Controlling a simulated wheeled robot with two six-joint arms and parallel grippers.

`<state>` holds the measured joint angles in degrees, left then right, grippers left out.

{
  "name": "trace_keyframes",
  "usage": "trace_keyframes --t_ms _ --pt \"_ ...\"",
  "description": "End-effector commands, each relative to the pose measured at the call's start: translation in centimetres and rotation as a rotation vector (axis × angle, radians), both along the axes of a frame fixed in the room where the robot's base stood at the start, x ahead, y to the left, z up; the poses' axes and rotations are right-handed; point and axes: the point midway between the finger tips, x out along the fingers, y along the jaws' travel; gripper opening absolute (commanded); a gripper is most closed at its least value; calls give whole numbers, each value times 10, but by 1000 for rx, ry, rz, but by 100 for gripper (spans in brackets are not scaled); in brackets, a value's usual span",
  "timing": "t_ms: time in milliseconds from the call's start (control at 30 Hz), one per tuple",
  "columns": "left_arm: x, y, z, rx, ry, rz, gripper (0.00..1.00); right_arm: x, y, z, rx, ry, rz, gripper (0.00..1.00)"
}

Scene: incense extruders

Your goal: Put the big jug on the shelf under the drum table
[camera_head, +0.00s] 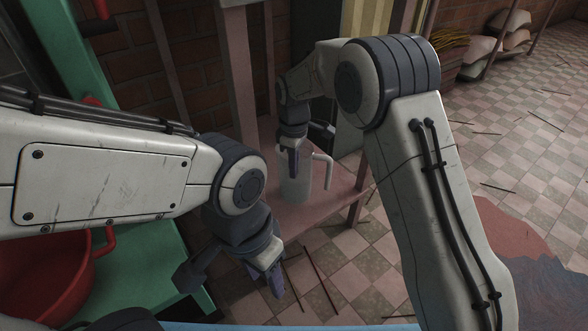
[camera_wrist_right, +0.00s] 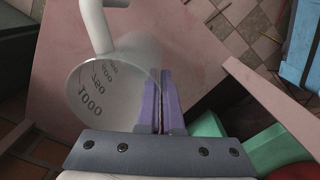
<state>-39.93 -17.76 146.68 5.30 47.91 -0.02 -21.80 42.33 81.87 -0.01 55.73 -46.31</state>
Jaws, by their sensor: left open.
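The big jug (camera_head: 297,186) is pale grey with a handle on its right side in the head view. It appears upright over a low pink wooden shelf board (camera_head: 335,200); I cannot tell whether its base touches. My right gripper (camera_head: 293,158) is at the jug's rim. In the right wrist view, the purple fingers (camera_wrist_right: 161,100) close on the wall of the jug (camera_wrist_right: 105,95), whose inside shows dark volume marks. My left gripper (camera_head: 270,278) is open and empty, pointing down at lower centre, apart from the jug. No drum is clearly visible.
A green table (camera_head: 150,265) with a red basin (camera_head: 60,275) stands at the left. Posts (camera_head: 238,75) and a brick wall are behind the shelf. Thin sticks lie on the checkered floor (camera_head: 380,245), which is mostly clear to the right. A reddish patch lies lower right.

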Motion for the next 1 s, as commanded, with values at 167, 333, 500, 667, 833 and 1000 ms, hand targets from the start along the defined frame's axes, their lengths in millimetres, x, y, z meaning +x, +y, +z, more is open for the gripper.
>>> trace_keyframes --t_ms 167,333,500,667,833,1000 --pt "0 0 1 0 0 0 50 0 0 -3 -1 1 0 26" --pt "0 0 1 0 0 0 50 0 0 -3 -1 0 0 33" --pt "0 0 1 0 0 0 50 0 0 -2 0 0 0 33" --pt "0 0 6 0 0 0 50 0 0 8 0 0 0 33" --pt "0 0 25 0 0 0 50 0 0 32 1 -1 0 33" --pt "0 0 46 0 0 0 50 0 0 60 1 -1 0 33"
